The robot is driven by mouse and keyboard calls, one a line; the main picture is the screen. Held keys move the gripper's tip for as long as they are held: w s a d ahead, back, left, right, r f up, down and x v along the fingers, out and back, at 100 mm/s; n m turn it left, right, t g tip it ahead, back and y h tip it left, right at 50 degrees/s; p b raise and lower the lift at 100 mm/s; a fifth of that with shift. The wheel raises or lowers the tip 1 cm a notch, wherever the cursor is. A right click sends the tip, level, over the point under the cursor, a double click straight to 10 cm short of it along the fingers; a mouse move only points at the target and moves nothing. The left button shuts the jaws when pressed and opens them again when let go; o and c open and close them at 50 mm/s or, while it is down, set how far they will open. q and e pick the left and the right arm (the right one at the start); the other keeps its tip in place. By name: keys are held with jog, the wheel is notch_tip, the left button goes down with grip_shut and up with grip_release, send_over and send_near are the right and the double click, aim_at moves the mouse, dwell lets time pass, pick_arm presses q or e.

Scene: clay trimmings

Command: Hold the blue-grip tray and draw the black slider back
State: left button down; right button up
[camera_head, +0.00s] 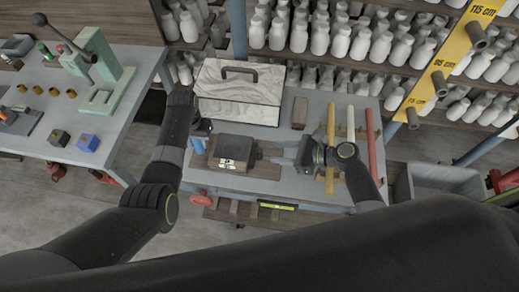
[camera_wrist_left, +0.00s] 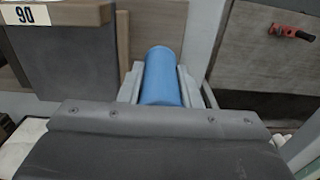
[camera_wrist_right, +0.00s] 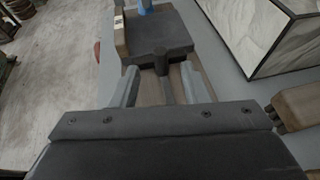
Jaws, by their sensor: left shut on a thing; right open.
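The wooden tray (camera_head: 266,170) lies on the grey-topped table, with its blue grip (camera_head: 197,145) at the left end. My left gripper is shut on that blue grip (camera_wrist_left: 163,78). The black slider (camera_head: 236,147) is a dark block sitting on the tray; it also shows in the right wrist view (camera_wrist_right: 158,42), with a narrow dark handle (camera_wrist_right: 163,75) toward me. My right gripper (camera_wrist_right: 160,82) is open, one finger on each side of the handle, with visible gaps. In the head view the right gripper (camera_head: 303,153) is at the tray's right end.
A marbled box with a dark handle (camera_head: 240,92) stands behind the tray. A small wooden block (camera_head: 299,113) and several upright-looking coloured bars, one red (camera_head: 371,145), lie to the right. A green press (camera_head: 100,70) stands on the left bench. Shelves of white bottles fill the back.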

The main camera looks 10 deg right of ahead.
aim_at(260, 150)
jog(key=x, duration=0.7)
jog(key=shift+w+a+f, duration=0.2)
jog(key=shift+w+a, duration=0.05)
jog(key=shift+a, duration=0.05)
grip_shut()
